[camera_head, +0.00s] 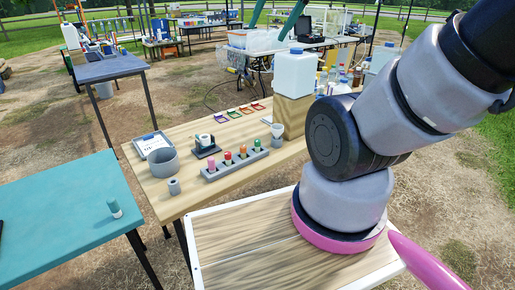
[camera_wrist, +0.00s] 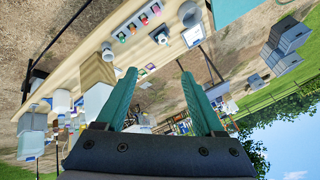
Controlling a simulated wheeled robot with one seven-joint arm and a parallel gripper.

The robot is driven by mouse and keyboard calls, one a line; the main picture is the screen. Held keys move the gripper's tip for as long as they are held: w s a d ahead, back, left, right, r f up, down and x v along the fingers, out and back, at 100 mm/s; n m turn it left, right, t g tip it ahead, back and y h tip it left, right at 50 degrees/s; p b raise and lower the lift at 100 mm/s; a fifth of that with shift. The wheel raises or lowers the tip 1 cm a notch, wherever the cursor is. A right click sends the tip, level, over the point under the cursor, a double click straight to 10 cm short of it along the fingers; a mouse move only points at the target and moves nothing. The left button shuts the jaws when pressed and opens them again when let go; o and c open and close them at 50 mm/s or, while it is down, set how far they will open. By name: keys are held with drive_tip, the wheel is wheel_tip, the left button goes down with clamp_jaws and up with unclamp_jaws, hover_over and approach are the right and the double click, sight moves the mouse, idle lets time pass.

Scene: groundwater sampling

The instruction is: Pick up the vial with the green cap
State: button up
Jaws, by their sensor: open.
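The green-capped vial (camera_head: 257,143) stands at the far right end of a grey rack (camera_head: 233,173) on the wooden table. Pink, red and orange-red capped vials stand beside it in the same row. In the wrist view, which is turned over, the green cap (camera_wrist: 121,36) shows at the left end of the row. A separate vial with a teal-green cap (camera_head: 114,207) stands alone on the teal table. My gripper (camera_wrist: 157,77) is open and empty, with its two teal fingers apart from the rack.
A grey round container (camera_head: 163,162), a small grey cylinder (camera_head: 174,187), a clipboard (camera_head: 152,144) and a dark-based device (camera_head: 205,147) are left of the rack. A white jug (camera_head: 294,73) on a wooden block (camera_head: 291,117) stands to the right. Bare wood lies in front of the rack.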

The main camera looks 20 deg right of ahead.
drive_tip(key=w+a+f+m+g+y, duration=0.45)
drive_tip(key=w+f, duration=0.35)
drive_tip(key=w, duration=0.3)
drive_tip(key=m+t+y, duration=0.4)
drive_tip(key=m+t, duration=0.2)
drive_tip(key=m, duration=0.9)
hover_over(257, 147)
drive_tip(key=s+a, duration=0.3)
drive_tip(key=s, duration=0.1)
wheel_tip(257, 147, down, 26)
drive_tip(key=d+f+m+t+h, duration=0.1)
drive_tip(key=d+f, duration=0.1)
drive_tip(key=f, duration=0.2)
drive_tip(key=d+f+m+t+h, duration=0.1)
drive_tip(key=d+f+m, duration=0.1)
drive_tip(key=f, duration=0.3)
drive_tip(key=d+f+m+t+h, duration=0.1)
drive_tip(key=d+f+m, duration=0.1)
drive_tip(key=f, duration=0.3)
drive_tip(key=shift+s+d+f, duration=0.2)
drive_tip(key=shift+s+d, duration=0.15)
drive_tip(key=shift+d, duration=0.15)
drive_tip(key=shift+w+f+m+h, duration=0.2)
drive_tip(key=shift+f+m+h, duration=0.05)
drive_tip(key=shift+f, duration=0.1)
drive_tip(key=x, duration=1)
drive_tip(key=shift+w, duration=0.15)
clamp_jaws()
